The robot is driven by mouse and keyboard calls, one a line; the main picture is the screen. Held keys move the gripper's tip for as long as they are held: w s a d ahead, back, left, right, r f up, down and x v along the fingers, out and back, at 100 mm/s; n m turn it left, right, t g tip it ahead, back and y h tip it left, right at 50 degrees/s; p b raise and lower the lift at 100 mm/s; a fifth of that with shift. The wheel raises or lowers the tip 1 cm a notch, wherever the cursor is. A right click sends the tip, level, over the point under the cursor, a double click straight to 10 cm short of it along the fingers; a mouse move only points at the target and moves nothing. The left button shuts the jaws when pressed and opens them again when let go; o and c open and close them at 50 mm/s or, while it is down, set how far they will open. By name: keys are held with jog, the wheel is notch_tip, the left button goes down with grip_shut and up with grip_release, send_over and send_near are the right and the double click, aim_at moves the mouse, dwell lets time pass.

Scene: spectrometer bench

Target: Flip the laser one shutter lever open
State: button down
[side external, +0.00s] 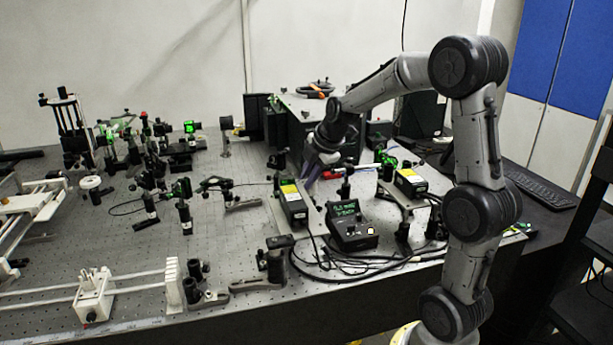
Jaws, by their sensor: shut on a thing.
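My gripper (312,174) points down at the back end of the left laser box (293,204), a black box with a yellow label on top. Its fingers are shut at the laser's far end, where the shutter lever would be. The lever itself is too small and too covered by the fingers to make out, and its position cannot be read. A second black laser box (411,183) with a yellow label stands to the right, apart from my gripper. No readable marking shows which laser is number one.
A black controller with a green display (352,228) stands just right of the left laser, with cables (335,272) in front. Optics posts (184,212) crowd the bench to the left. A dark box (310,122) stands behind my gripper. A keyboard (540,186) lies at the right.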

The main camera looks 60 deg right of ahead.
jog(key=shift+f, duration=0.15)
dwell(0.3)
jog(key=c, duration=1)
grip_release()
jog(key=shift+s+r, duration=0.25)
jog(key=shift+r, duration=0.3)
jog(key=v, duration=1.2)
jog(key=shift+s+r, duration=0.25)
jog(key=shift+s, duration=0.2)
